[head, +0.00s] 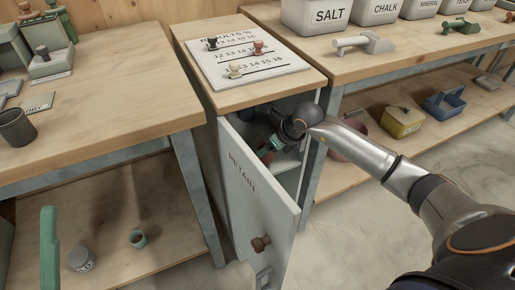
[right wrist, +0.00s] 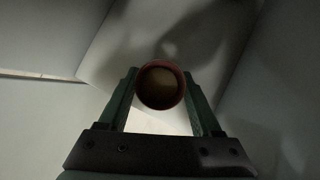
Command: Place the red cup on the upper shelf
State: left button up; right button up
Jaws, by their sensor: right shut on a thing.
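The red cup (right wrist: 160,105) is between the two green fingers of my right gripper (right wrist: 160,88) in the right wrist view, its round rim and dark brown inside facing the camera. The gripper is shut on it. In the head view my right gripper (head: 268,149) reaches inside the open cabinet (head: 226,153), just above a pale shelf (head: 287,163). The cup is mostly hidden there by the gripper and door. I cannot tell whether the cup touches a shelf. My left gripper is not in view.
The cabinet door (head: 253,205), lettered RETAIN, stands open toward the front with a brown knob. A results board (head: 245,65) with small stamps lies on the cabinet top.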

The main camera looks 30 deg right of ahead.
aim_at(261, 145)
jog(key=w, duration=0.2)
jog(key=w+a+f+b, duration=0.1)
jog(key=shift+a, duration=0.1)
jog(key=shift+f, duration=0.25)
jog(key=o, duration=1.4)
jog(key=shift+c, duration=0.2)
jog(key=shift+s+d+r, duration=0.2)
jog(key=shift+r, duration=0.25)
jog(key=shift+s+d+r+p, duration=0.2)
jog(key=shift+s+r+p, duration=0.1)
jog(key=shift+s+r, duration=0.2)
jog(key=shift+s+d+r+p, duration=0.15)
jog(key=shift+s+r+p, duration=0.15)
jog(key=shift+s+r, duration=0.15)
jog(key=s+d+p, duration=0.1)
jog(key=s+d, duration=0.2)
jog(key=s, duration=0.7)
jog(key=shift+s+d, duration=0.25)
jog(key=shift+s, duration=0.05)
